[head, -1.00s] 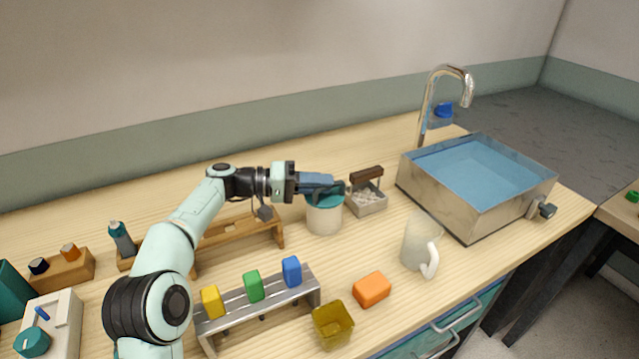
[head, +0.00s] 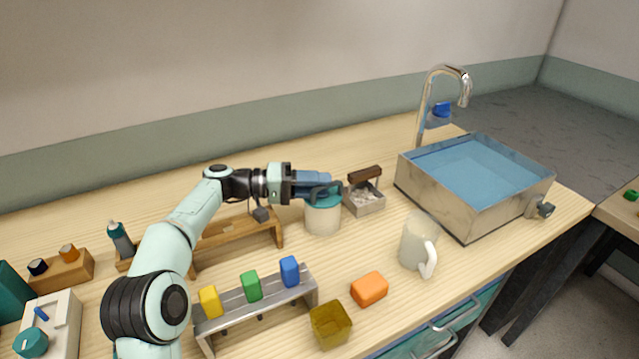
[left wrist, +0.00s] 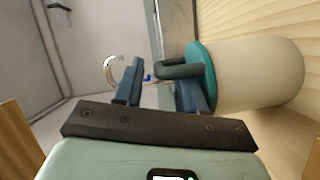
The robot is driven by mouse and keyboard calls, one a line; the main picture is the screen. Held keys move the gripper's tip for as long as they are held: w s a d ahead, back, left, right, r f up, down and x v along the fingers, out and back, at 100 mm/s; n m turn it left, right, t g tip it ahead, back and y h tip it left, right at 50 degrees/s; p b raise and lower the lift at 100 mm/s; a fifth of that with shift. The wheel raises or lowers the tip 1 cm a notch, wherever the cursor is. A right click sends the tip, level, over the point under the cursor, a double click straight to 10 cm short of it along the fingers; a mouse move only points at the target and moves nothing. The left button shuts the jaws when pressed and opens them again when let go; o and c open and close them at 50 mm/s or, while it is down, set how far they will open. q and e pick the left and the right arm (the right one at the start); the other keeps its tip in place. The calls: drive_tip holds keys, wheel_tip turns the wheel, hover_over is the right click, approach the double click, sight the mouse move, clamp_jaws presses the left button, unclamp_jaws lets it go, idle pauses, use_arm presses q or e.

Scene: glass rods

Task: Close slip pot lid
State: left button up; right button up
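The slip pot (head: 323,218) is a cream cylinder standing upright on the bench. Its teal lid (head: 322,200) with a dark loop handle sits on top, and no gap shows between them. In the left wrist view the pot (left wrist: 262,75) lies sideways at the right, with the lid (left wrist: 207,80) against its end and the handle (left wrist: 180,70) reaching toward my fingers. My left gripper (head: 334,187) is at the handle, just above the lid. In the wrist view its two blue fingers (left wrist: 161,72) stand apart, the right one overlapping the handle. My right gripper is not in view.
A small grey box (head: 365,203) with a brown-handled part stands close right of the pot. A wooden rack (head: 235,233) is at its left. A frosted mug (head: 418,243), orange block (head: 369,289) and metal rack with coloured blocks (head: 265,300) are nearer. A water basin (head: 470,215) stands right.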

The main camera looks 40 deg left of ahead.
use_arm(q)
drive_tip(key=p+v, duration=0.2)
drive_tip(key=v, duration=1.1)
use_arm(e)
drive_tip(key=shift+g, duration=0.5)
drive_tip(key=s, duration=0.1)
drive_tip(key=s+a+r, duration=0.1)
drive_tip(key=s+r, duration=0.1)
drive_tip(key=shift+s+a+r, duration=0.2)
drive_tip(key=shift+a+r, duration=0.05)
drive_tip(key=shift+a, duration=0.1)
use_arm(q)
drive_tip(key=shift+r, duration=0.15)
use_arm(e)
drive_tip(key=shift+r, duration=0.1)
